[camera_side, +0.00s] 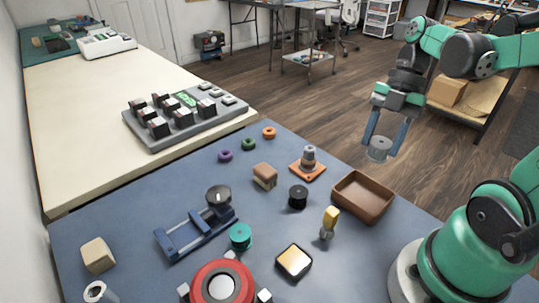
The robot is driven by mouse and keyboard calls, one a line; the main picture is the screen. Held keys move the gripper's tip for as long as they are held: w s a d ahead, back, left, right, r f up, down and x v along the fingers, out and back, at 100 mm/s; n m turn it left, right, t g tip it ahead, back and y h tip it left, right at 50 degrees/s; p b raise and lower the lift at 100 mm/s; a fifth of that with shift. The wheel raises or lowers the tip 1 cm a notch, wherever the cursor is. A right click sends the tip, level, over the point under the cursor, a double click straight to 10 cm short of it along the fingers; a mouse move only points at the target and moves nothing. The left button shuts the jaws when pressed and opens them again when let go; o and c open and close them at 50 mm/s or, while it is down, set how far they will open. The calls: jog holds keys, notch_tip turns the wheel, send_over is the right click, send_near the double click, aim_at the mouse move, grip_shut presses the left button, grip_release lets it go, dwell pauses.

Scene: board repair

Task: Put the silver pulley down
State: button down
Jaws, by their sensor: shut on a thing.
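The silver pulley (380,148) is a grey, round, flat piece. My gripper (383,144) points downward at the right of the side view. It is shut on the silver pulley, with one blue finger on each side of it. The pulley is held in the air, apart from the blue table top (140,230). In the picture it appears above and right of the brown tray, with the wood floor behind it.
An empty brown tray (363,197) stands near the right table edge. An orange-based stack (308,164), a black spool (298,196), a yellow-topped piece (329,222), a wooden block (265,176) and a blue fixture (195,235) stand around it. Bare table shows at left.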

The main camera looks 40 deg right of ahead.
jog(key=shift+f, duration=5.5)
jog(key=shift+f, duration=0.2)
jog(key=shift+c, duration=1.5)
grip_release()
jog(key=shift+r, duration=0.15)
